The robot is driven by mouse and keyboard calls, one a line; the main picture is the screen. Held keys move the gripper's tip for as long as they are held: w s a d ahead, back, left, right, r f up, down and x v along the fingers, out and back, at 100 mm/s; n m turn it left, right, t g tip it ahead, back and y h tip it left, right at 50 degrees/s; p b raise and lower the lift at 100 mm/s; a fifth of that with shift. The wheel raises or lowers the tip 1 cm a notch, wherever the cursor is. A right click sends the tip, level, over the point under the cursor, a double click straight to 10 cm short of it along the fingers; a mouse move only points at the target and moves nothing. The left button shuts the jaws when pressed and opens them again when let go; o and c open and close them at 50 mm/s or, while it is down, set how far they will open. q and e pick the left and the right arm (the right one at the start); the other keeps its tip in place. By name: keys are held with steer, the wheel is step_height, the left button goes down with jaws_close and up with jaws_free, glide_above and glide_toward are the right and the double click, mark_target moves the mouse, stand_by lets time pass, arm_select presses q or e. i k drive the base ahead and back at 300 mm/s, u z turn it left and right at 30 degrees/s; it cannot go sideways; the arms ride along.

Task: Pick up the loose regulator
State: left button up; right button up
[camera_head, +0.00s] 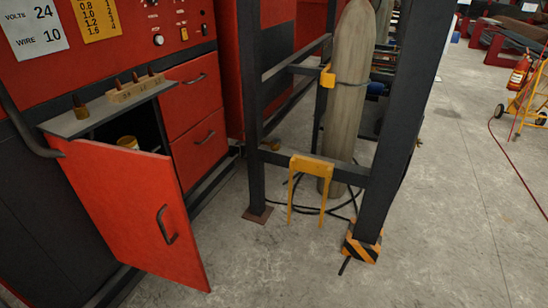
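I cannot make out a regulator for certain. A small brass-coloured object (270,145) shows low beside the dark rack post, by the lower crossbar; it is too small to identify. A pale yellow round object (128,142) sits inside the open cabinet, partly hidden behind the red door. A tall grey gas cylinder (346,115) stands upright in the dark steel rack, with a yellow clamp (327,76) at its side. Neither of my grippers is in view.
The red cabinet door (135,205) stands open into the floor space. A yellow bracket (305,163) hangs on the rack's lower crossbar. Black hose (313,210) loops on the floor behind it. The rack's right post (387,140) has a striped foot.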

mark_target(275, 145)
steer(key=z, duration=0.45)
steer(key=i, duration=2.2)
steer(key=z, duration=0.4)
